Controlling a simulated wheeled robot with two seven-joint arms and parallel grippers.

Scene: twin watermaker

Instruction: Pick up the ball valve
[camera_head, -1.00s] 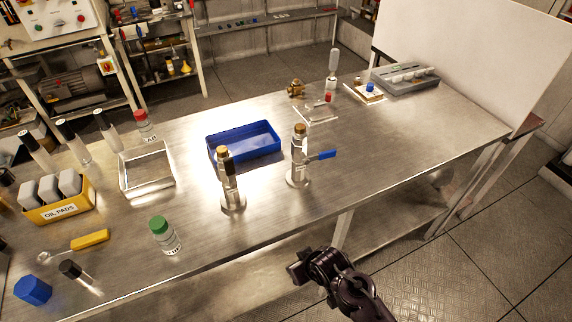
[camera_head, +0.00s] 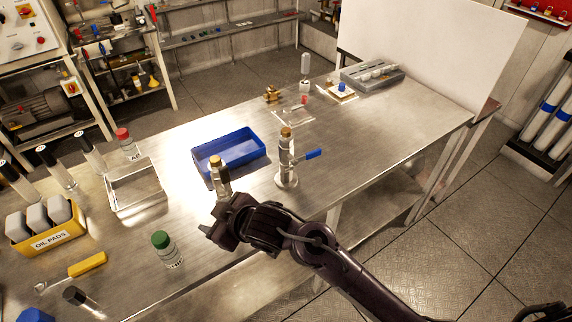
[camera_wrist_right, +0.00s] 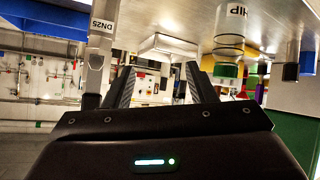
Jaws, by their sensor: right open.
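A valve with a blue lever (camera_head: 311,154) and brass top stands upright on a round base on the metal workbench, right of the blue tray. A second upright fitting (camera_head: 217,170) with a brass top and dark handle stands left of it, its lower part hidden by my right gripper (camera_head: 220,222). The right gripper is at the bench's front side, close to the second fitting in the picture. In the right wrist view its jaws (camera_wrist_right: 160,82) are apart and empty, beside a grey post marked DN25 (camera_wrist_right: 99,50). My left gripper is not in view.
The blue tray (camera_head: 202,154) lies behind the fittings. A green-capped jar (camera_head: 164,250) stands left of my gripper. A clear tray (camera_head: 136,205), a yellow oil pads box (camera_head: 50,240) and a small brass part (camera_head: 271,95) also sit on the bench. Its right part is mostly clear.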

